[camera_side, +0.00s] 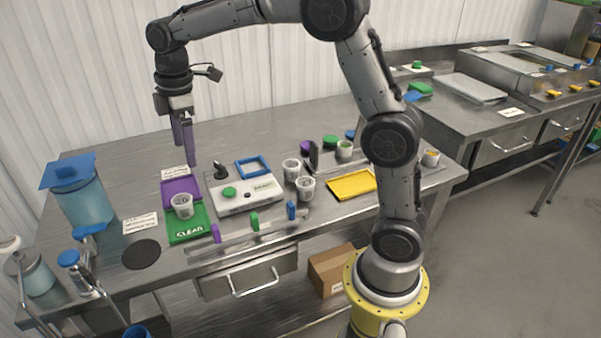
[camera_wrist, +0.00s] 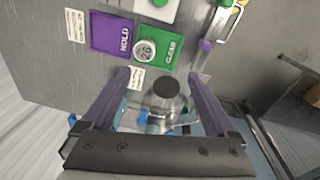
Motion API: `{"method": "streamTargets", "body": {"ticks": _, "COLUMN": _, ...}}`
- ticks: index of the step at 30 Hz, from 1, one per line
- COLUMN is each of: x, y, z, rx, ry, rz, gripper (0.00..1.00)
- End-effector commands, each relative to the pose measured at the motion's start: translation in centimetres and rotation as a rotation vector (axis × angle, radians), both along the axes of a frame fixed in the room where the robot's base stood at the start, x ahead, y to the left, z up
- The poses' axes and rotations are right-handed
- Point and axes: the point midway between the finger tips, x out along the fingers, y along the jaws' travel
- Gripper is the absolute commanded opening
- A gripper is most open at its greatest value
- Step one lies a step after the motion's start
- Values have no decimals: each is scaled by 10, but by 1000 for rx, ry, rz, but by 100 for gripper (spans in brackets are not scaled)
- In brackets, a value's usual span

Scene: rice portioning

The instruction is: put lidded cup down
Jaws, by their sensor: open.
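A small white cup (camera_side: 183,206) stands upright near the seam of the purple mat (camera_side: 181,187) and the green CLEAR mat (camera_side: 189,232). In the wrist view the cup (camera_wrist: 145,50) shows a round top marked with what looks like "26", between the purple HOLD mat (camera_wrist: 110,33) and the green CLEAR mat (camera_wrist: 158,65). Whether its top is a lid is too small to tell. My gripper (camera_side: 187,155) hangs above the table behind the cup, purple fingers pointing down. It is open, with nothing between its fingers (camera_wrist: 158,77), and apart from the cup.
More cups (camera_side: 306,188) stand right of the button panel (camera_side: 246,191). Small coloured tabs (camera_side: 254,221) stand along the front rail. A blue-lidded container (camera_side: 80,200) and pump bottles stand at left. A black disc (camera_side: 141,254) lies at front left. A yellow tray (camera_side: 351,185) lies at right.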

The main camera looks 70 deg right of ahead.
Motion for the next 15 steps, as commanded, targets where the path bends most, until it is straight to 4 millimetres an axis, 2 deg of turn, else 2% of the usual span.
{"method": "streamTargets", "body": {"ticks": 1, "x": -23, "y": 2, "z": 17, "rx": 6, "ry": -36, "rz": -64, "gripper": 92}}
{"method": "streamTargets", "body": {"ticks": 6, "x": -94, "y": 9, "z": 44, "rx": 45, "ry": -133, "rz": -292, "gripper": 92}}
{"method": "streamTargets", "body": {"ticks": 10, "x": -149, "y": 12, "z": 50, "rx": 91, "ry": -205, "rz": -464, "gripper": 92}}
{"method": "streamTargets", "body": {"ticks": 15, "x": -217, "y": 16, "z": 39, "rx": 169, "ry": -290, "rz": -678, "gripper": 92}}
